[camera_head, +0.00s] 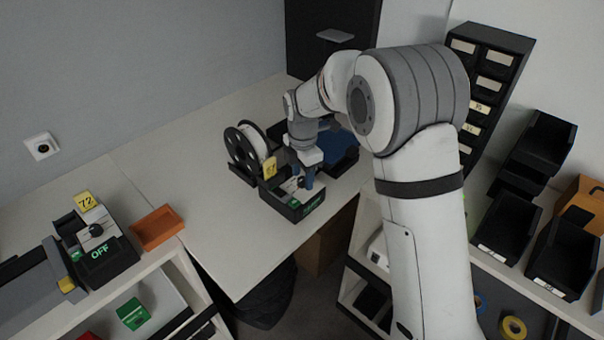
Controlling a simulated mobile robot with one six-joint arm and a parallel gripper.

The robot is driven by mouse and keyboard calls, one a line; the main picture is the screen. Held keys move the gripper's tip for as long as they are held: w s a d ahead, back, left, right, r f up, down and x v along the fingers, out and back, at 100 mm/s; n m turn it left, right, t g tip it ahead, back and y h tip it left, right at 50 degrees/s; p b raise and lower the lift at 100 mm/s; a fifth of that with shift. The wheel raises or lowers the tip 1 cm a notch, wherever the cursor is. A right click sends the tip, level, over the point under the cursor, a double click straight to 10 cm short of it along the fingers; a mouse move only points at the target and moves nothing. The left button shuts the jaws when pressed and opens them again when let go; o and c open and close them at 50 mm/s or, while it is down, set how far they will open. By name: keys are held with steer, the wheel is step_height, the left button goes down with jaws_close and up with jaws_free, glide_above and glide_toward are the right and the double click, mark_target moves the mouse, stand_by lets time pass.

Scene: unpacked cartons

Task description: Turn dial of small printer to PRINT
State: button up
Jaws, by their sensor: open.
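A small black control box (292,205) with a grey sloped top, a yellow tag and a lit green label sits near the front edge of the white table. A white spool and a blue plate stand behind it, so it looks like the small printer. The label's word is too small to read surely. My gripper (303,183) is open and points down over the top of this box, at its dial area. The fingers and wrist hide the dial, so I cannot tell its setting or whether the fingers touch it.
A second control box (108,262) with tag 72, a black dial and a green OFF label stands at left beside an orange tray (157,228). The spool (248,150) is close to my gripper's left. Black bins (508,226) stand at right. The table's left middle is clear.

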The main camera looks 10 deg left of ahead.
steer(key=shift+f, duration=0.35)
steer(key=shift+c, duration=0.6)
steer(key=c, duration=0.9)
steer(key=shift+o, duration=0.2)
